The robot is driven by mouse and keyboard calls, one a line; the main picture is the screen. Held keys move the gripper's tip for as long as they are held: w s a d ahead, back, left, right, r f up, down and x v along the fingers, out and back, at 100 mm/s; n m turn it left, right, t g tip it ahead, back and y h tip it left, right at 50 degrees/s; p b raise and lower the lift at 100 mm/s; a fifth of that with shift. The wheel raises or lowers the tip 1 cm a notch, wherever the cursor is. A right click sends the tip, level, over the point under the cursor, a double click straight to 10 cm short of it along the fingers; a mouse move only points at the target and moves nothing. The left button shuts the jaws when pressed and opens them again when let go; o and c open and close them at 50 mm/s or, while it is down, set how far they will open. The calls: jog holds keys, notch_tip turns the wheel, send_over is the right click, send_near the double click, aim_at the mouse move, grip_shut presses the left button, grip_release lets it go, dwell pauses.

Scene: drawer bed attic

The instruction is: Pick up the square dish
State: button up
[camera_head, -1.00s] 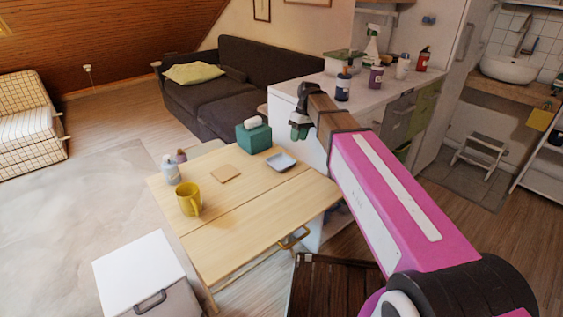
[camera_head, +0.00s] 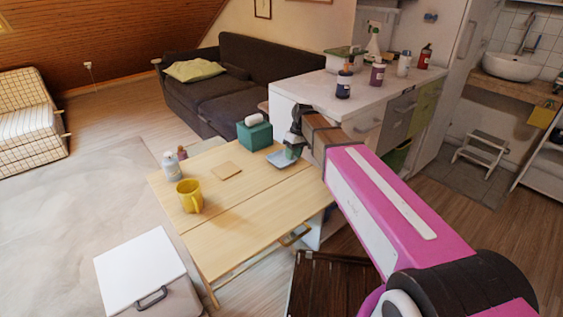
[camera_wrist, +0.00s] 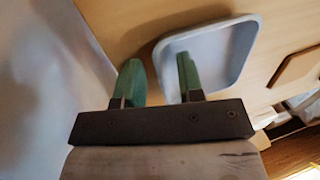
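The square dish (camera_head: 281,160) is a shallow light blue-grey dish on the back right of the wooden table (camera_head: 240,230). In the wrist view the dish (camera_wrist: 225,52) lies just past my fingers. My gripper (camera_head: 291,153) is above the dish's right side in the head view and hides part of it. In the wrist view my gripper (camera_wrist: 160,80) has its two green fingers apart with nothing between them but the dish's rim below. One finger shows over the dish and the other outside it. I cannot tell whether they touch it.
A teal tissue box (camera_head: 255,134) stands close behind the dish. A wooden coaster (camera_head: 227,172), a yellow mug (camera_head: 189,196) and bottles (camera_head: 170,165) are farther left on the table. The white counter (camera_head: 320,92) rises close to the right.

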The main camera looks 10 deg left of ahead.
grip_shut()
jog(key=shift+r, duration=0.2)
